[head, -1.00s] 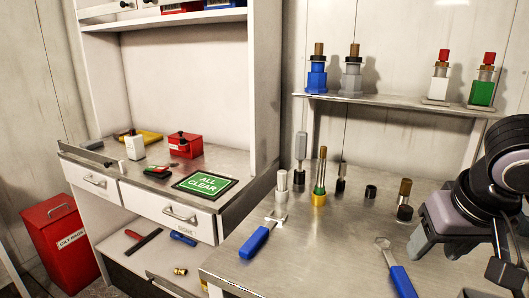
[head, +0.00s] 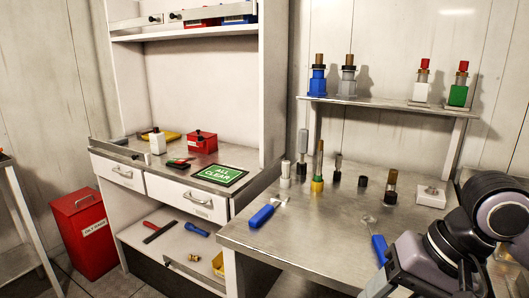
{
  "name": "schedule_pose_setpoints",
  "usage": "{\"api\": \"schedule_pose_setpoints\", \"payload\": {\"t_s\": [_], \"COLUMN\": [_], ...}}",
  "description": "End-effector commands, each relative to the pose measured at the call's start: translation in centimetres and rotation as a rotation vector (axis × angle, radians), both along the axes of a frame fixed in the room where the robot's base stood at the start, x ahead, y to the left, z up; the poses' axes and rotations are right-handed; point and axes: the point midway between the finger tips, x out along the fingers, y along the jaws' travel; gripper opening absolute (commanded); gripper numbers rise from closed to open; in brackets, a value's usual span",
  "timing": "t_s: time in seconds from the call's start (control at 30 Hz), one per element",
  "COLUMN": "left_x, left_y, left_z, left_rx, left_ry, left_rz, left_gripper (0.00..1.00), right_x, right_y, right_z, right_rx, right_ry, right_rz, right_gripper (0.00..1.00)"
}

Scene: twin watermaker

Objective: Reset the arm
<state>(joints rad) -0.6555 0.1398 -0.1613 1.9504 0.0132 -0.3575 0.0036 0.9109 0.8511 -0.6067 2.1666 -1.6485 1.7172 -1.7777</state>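My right arm (head: 492,222) comes in at the lower right of the head view. Its dark rounded joint and pale purple-grey links are in front of the metal workbench (head: 300,235) and hide its right front part. The arm runs out of the bottom edge of the picture, and no gripper fingers can be made out on it. My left arm and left gripper are not in the picture.
Small cylindrical parts, a blue-handled tool (head: 262,216) and a wrench (head: 379,248) lie or stand on the bench. Blue, grey, white and green fittings stand on the raised shelf (head: 390,103). A drawer cabinet (head: 185,202) and red bin (head: 85,235) stand left.

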Motion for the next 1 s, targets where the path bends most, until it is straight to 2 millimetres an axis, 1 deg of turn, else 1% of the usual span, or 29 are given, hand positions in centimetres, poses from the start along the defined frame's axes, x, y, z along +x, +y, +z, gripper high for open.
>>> {"api": "schedule_pose_setpoints", "payload": {"t_s": [0.03,0.1,0.17,0.2,0.27,0.3,0.37,0.4,0.47,0.5,0.57,0.6,0.67,0.7,0.77,0.8,0.87,0.9,0.97,1.0], "left_x": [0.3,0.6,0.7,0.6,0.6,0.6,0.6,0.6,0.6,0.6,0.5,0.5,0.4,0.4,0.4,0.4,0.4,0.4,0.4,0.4], "left_y": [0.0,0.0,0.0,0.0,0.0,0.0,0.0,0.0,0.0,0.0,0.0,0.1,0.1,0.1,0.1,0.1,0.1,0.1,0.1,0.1], "left_z": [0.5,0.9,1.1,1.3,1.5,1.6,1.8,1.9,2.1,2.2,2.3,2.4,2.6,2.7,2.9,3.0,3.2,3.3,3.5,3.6], "left_rx": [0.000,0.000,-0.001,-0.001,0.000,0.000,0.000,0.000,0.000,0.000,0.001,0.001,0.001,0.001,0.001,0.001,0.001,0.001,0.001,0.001], "left_ry": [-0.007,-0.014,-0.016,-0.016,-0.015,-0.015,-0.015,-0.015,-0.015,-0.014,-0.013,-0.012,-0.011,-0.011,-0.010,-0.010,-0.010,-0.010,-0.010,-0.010], "left_rz": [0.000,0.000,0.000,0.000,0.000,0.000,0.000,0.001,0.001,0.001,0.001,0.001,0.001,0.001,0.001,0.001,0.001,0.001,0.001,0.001], "left_gripper": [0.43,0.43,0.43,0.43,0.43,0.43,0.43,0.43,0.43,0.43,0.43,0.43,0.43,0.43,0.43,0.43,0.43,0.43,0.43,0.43], "right_x": [-1.0,-2.3,-3.4,-4.0,-4.7,-4.9,-4.9,-4.6,-3.9,-3.1,-1.8,-0.8,0.8,1.8,3.1,3.8,4.5,4.5,4.0,3.2], "right_y": [2.1,5.1,7.4,8.8,10.7,11.6,12.5,12.9,13.1,13.0,12.4,11.8,10.6,9.7,8.1,7.0,5.3,4.2,2.6,1.6], "right_z": [-0.5,-0.6,-0.3,0.2,1.2,1.9,3.1,3.9,4.8,5.2,5.5,5.3,4.4,3.5,1.5,-0.3,-3.5,-6.0,-10.0,-12.9], "right_rx": [0.113,0.285,0.439,0.540,0.690,0.786,0.922,1.008,1.132,1.209,1.319,1.387,1.484,1.544,1.629,-1.511,-1.323,-1.208,-1.041,-0.937], "right_ry": [0.087,0.227,0.371,0.476,0.648,0.770,0.960,1.093,1.300,1.443,1.665,1.818,2.049,2.210,2.453,-2.351,-2.162,-2.032,-1.833,-1.696], "right_rz": [-0.018,-0.065,-0.119,-0.163,-0.236,-0.290,-0.376,-0.436,-0.533,-0.600,-0.704,-0.774,-0.880,-0.953,-1.058,1.012,0.924,0.862,0.761,0.691], "right_gripper": [0.52,0.52,0.52,0.52,0.52,0.52,0.52,0.52,0.52,0.52,0.52,0.52,0.52,0.52,0.52,0.52,0.52,0.52,0.52,0.52]}}
